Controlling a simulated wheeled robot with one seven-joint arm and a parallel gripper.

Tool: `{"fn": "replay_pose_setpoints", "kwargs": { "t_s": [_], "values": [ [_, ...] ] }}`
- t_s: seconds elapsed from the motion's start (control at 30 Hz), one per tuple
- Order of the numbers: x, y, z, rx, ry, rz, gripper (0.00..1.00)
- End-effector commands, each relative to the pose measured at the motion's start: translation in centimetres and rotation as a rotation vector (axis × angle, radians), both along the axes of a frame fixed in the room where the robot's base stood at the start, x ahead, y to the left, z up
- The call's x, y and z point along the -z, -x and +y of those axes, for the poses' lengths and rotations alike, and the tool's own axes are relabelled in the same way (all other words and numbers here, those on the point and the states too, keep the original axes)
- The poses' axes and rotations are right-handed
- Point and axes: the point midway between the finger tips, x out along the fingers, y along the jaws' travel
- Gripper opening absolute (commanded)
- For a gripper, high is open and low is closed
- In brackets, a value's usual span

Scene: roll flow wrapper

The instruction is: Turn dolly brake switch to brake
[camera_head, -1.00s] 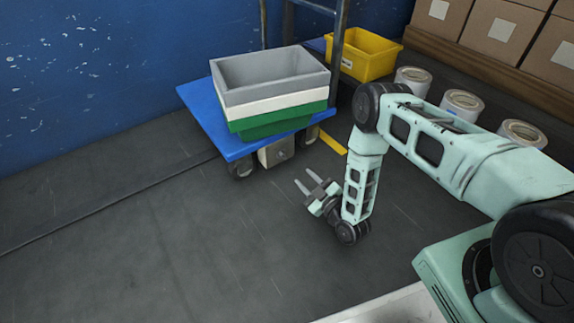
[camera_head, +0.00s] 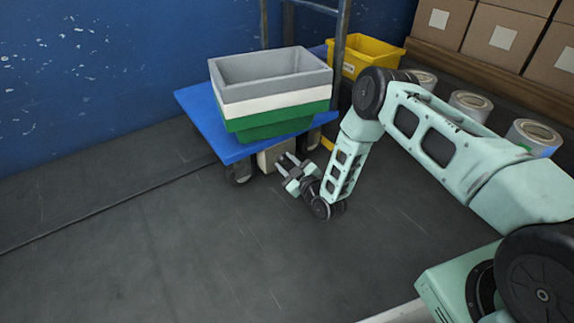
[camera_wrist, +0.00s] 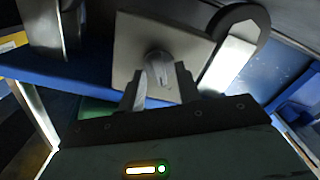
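The blue dolly (camera_head: 200,112) stands by the wall in the head view. A light box (camera_head: 267,158) sits under its near edge between the wheels. In the wrist view it is a grey square plate (camera_wrist: 135,52) with a rounded metal brake switch (camera_wrist: 157,66) at its middle. My gripper (camera_head: 286,160) is at the box, partly covering it, and the switch is hidden in the head view. In the wrist view my gripper (camera_wrist: 160,82) is open, one finger on each side of the switch. I cannot tell whether either finger touches it.
Grey, white and green crates (camera_head: 270,92) are stacked on the dolly. Dolly wheels (camera_head: 240,172) flank the box; a wheel (camera_wrist: 237,42) also shows close by in the wrist view. A yellow bin (camera_head: 370,57), tape rolls (camera_head: 470,103) and cartons (camera_head: 505,35) stand right. Floor in front is clear.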

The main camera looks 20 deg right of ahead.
Motion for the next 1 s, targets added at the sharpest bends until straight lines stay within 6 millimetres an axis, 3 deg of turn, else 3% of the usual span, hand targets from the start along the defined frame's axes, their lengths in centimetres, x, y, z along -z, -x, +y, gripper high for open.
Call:
{"fn": "replay_pose_setpoints", "kwargs": {
  "t_s": [0.03,0.13,0.57,1.0],
  "values": [
    [0.01,0.02,-0.01,0.000,0.000,0.000,0.25],
    [0.02,0.03,-0.02,0.000,0.000,0.000,0.00],
    [-0.09,0.07,-0.09,0.001,-0.047,0.017,0.00],
    [-0.26,0.10,-0.27,0.002,-0.365,0.121,0.00]
  ]
}}
